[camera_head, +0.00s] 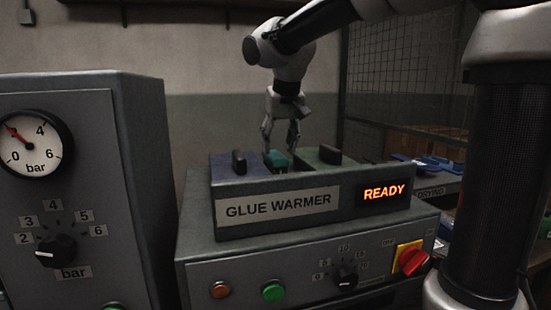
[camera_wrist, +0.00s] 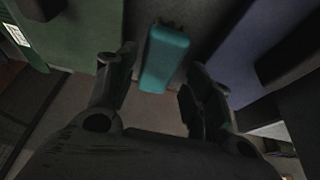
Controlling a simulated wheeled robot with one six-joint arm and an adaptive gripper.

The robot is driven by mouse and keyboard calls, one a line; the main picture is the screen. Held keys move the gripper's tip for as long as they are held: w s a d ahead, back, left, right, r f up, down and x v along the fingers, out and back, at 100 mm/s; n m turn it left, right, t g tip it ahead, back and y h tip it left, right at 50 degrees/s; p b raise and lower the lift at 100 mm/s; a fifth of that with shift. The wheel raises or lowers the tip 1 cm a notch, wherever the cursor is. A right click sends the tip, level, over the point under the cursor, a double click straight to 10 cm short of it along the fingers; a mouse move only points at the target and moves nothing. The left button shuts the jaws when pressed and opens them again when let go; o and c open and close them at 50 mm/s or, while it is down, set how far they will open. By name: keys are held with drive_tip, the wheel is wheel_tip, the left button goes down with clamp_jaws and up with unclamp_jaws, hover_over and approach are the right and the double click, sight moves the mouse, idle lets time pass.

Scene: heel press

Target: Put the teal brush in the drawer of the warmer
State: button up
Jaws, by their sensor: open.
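The glue warmer (camera_head: 300,240) is a grey box with a lit READY display. On its top, the teal brush (camera_head: 277,159) shows in part between a blue-purple lid and a green lid, its lower part hidden by the front panel. In the wrist view the teal brush (camera_wrist: 165,58) lies between the fingertips' directions, just ahead of them. My gripper (camera_head: 281,150) reaches down from above at the brush, with its fingers spread. The fingers also show apart in the wrist view (camera_wrist: 162,72), with no clear contact on the brush. I cannot make out a drawer.
The blue-purple lid (camera_head: 234,166) and the green lid (camera_head: 318,157), each with a black knob, flank the brush closely. A grey cabinet with a pressure gauge (camera_head: 30,143) stands at the left. A drying rack with blue items (camera_head: 425,165) is at the right.

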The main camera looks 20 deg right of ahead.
sight(277, 156)
drive_tip(key=x, duration=0.5)
drive_tip(key=shift+w+f, duration=0.1)
drive_tip(key=shift+f, duration=0.15)
drive_tip(key=c, duration=0.8)
